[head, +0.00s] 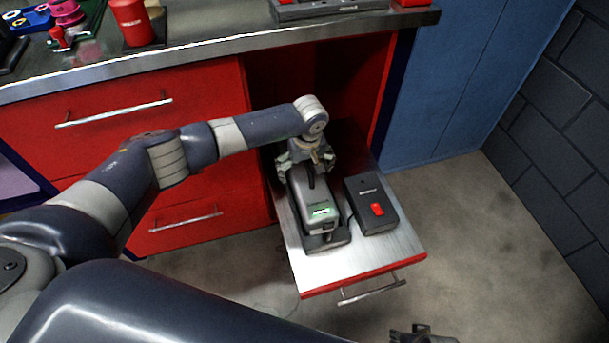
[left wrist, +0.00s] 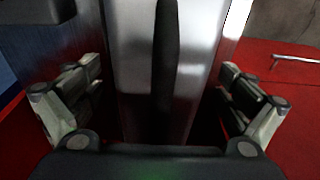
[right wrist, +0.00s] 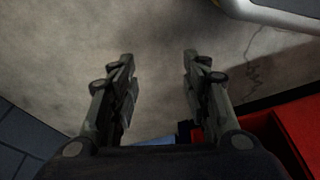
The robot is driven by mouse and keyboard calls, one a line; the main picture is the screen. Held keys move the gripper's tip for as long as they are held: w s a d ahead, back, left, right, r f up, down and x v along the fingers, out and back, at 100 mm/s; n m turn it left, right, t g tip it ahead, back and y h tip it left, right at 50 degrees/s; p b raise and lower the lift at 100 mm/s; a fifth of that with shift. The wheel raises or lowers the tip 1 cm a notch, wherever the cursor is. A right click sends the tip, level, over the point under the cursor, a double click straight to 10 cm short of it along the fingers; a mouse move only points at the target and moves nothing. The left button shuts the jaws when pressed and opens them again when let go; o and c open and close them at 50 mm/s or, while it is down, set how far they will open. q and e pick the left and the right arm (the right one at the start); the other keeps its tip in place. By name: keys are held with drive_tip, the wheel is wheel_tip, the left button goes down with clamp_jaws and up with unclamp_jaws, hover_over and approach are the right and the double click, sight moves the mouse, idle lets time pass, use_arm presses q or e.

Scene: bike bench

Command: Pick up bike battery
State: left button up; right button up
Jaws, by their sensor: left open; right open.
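The bike battery (head: 318,203), a grey block with a black strip and a green light, sits in a dark base in the pulled-out drawer (head: 380,261). My left gripper (head: 306,166) is over its far end, pointing down, with fingers apart. In the left wrist view, the grey battery body with its black strip (left wrist: 166,60) lies between the open fingers (left wrist: 158,98); I cannot tell whether they touch it. My right gripper (right wrist: 158,80) is open and empty above the floor. Its edge also shows at the bottom of the head view (head: 423,335).
A black box (head: 371,205) with a red switch lies right of the battery in the drawer. The drawer has a metal handle (head: 371,291). The red cabinet (head: 130,130) and workbench top (head: 200,52) stand behind. The floor (head: 480,235) to the right is clear.

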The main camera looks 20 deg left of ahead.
use_arm(q)
drive_tip(key=c, duration=2)
drive_tip(key=shift+w+r, duration=0.2)
drive_tip(key=shift+r, duration=0.05)
drive_tip(key=shift+c, duration=0.9)
drive_tip(key=shift+d+r, duration=0.1)
